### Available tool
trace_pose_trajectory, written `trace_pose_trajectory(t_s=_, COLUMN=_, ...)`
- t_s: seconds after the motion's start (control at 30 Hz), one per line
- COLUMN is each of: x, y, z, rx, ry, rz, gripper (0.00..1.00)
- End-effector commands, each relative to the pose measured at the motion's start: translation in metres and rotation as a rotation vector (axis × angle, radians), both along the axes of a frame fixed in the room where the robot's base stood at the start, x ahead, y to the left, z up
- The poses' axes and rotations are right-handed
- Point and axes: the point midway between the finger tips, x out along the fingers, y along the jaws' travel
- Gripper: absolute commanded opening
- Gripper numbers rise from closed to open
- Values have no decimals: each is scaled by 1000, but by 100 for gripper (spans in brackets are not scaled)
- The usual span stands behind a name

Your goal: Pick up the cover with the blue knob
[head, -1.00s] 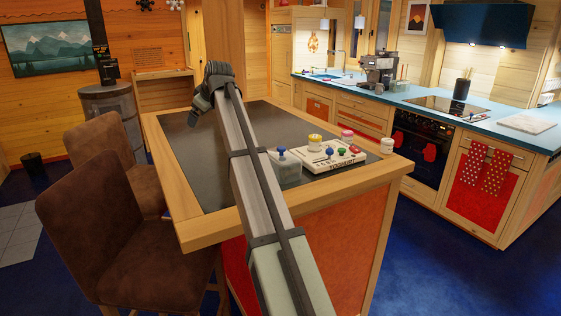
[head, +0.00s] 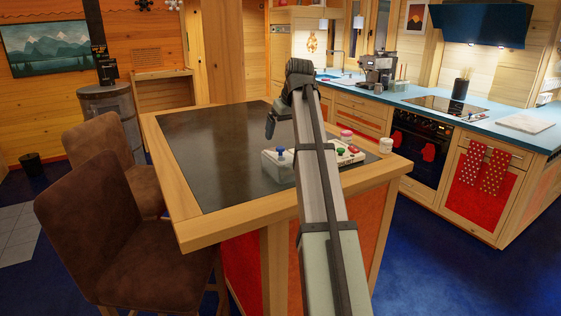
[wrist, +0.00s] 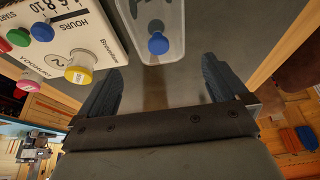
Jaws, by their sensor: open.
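The translucent cover (head: 278,169) with a blue knob (head: 281,150) stands on the dark top of the island, beside the white yoghurt maker (head: 346,156). In the wrist view the cover (wrist: 150,18) and its blue knob (wrist: 158,43) show at the top middle, ahead of the gap between my fingers. My gripper (wrist: 162,80) is open and empty, with its two dark fingers apart. In the head view my gripper (head: 270,128) hangs above and behind the cover, not touching it. My arm hides part of the yoghurt maker.
In the wrist view, the yoghurt maker (wrist: 75,32) bears red, green and blue knobs. The island's left top (head: 215,150) is clear.

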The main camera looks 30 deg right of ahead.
Motion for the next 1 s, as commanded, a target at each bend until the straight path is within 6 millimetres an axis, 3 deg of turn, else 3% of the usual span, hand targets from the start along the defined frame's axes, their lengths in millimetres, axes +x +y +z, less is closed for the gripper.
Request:
trace_pose_trajectory(t_s=0.2, x=12, y=1, z=-32, rx=0, ry=1, rz=1, gripper=100)
trace_pose_trajectory(t_s=0.57, x=19, y=0, z=-48, rx=-1, ry=-1, rz=2, gripper=100)
trace_pose_trajectory(t_s=1.0, x=33, y=-1, z=-93, rx=-1, ry=-1, rz=2, gripper=100)
